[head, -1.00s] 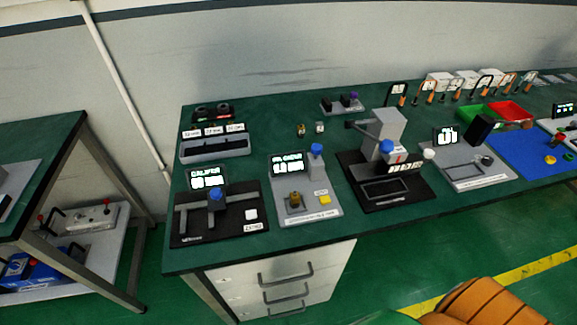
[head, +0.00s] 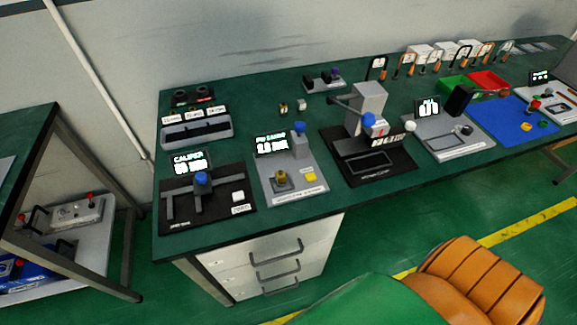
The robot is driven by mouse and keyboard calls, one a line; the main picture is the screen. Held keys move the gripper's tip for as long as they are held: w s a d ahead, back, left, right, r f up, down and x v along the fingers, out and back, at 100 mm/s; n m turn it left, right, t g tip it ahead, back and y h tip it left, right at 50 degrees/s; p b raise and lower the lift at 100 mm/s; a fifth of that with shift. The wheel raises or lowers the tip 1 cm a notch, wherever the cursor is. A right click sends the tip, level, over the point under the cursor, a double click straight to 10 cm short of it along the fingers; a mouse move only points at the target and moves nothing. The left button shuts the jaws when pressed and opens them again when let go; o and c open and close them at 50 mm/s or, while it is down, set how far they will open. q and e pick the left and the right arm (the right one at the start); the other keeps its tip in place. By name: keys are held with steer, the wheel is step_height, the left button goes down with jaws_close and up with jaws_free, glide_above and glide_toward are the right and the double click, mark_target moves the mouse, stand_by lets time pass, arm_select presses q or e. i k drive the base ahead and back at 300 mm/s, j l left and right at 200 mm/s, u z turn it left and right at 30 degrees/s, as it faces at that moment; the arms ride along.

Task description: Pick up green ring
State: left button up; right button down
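A small green piece (head: 543,125) lies on the blue mat (head: 500,121) at the right part of the bench; it is too small to tell if it is a ring. A yellow piece (head: 527,127) and a red piece (head: 535,104) are close to it. Neither of my grippers is in view.
The green-topped bench (head: 240,95) holds a caliper station (head: 205,200), a gauge station (head: 290,180), a black press-like device (head: 368,150), and green (head: 456,85) and red (head: 490,81) trays. An orange-and-green chair-like object (head: 480,280) stands before the bench. Green floor is open around it.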

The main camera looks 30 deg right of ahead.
mark_target(543, 124)
steer(key=z, duration=2.75)
steer(key=i+l+u, duration=0.15)
steer(key=i+l, duration=0.15)
steer(key=i+l+u, duration=0.15)
steer(key=i+l, duration=0.2)
steer(key=i+l+u, duration=0.15)
steer(key=i+l, duration=0.25)
steer(key=i+l+u, duration=0.15)
steer(key=i+l, duration=0.2)
steer(key=i+l+u, duration=0.15)
steer(key=l, duration=0.35)
steer(key=i+l+u, duration=0.15)
steer(key=i+l, duration=0.25)
steer(key=i+l+u, duration=0.1)
steer(key=l, duration=0.5)
steer(key=i+l+u, duration=0.15)
steer(key=i+l, duration=0.2)
steer(key=l, duration=0.2)
